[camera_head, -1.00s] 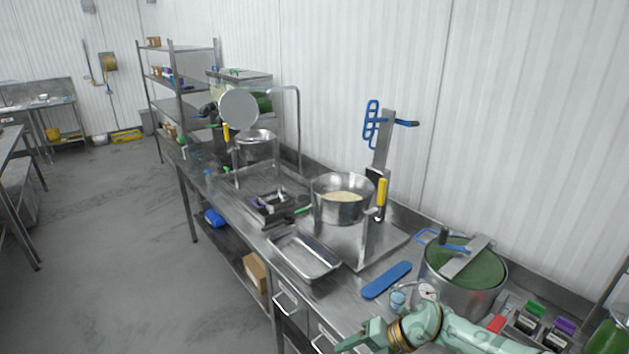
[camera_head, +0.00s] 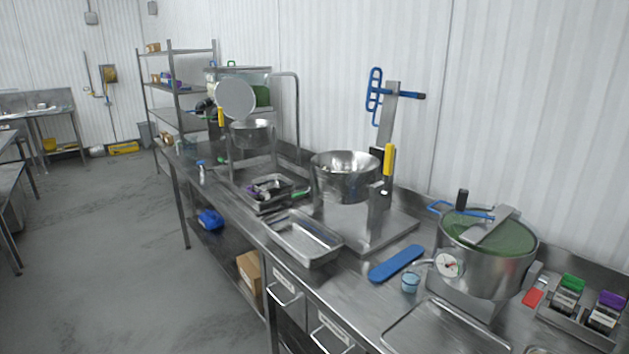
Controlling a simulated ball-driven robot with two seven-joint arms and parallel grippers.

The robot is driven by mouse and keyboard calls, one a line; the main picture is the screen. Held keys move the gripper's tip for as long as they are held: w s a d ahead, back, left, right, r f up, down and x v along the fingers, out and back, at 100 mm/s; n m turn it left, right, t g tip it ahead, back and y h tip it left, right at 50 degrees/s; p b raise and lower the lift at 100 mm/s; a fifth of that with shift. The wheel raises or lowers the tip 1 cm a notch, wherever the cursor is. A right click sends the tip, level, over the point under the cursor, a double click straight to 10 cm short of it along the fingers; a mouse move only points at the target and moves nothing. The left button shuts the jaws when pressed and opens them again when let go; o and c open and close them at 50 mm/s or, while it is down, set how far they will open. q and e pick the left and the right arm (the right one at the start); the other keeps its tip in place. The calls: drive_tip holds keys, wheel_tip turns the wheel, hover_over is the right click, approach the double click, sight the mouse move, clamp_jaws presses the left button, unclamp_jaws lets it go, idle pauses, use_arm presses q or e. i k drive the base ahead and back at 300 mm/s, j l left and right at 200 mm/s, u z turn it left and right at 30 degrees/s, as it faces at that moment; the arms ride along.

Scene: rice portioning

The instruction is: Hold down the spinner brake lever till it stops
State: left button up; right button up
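A steel pot-shaped drum (camera_head: 487,277) with a green top (camera_head: 492,238) stands at the right of the bench and looks like the spinner. A steel bar (camera_head: 492,226) crosses its top. A blue handle (camera_head: 465,213) and a black upright knob (camera_head: 462,199) are at its upper left. I cannot tell for sure which part is the brake lever, or whether the drum is turning. A round white dial (camera_head: 447,264) sits on its front. Neither of my grippers is in view.
A steel bowl (camera_head: 344,184) stands on a scale-like stand with a yellow handle (camera_head: 389,160). An empty steel tray (camera_head: 303,238), a blue flat paddle (camera_head: 397,263) and a small blue cup (camera_head: 410,282) lie nearby. A rack with green and purple blocks (camera_head: 583,309) is at far right.

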sight(533, 297)
drive_tip(key=k+l+z, duration=0.1)
drive_tip(key=z, duration=1.1)
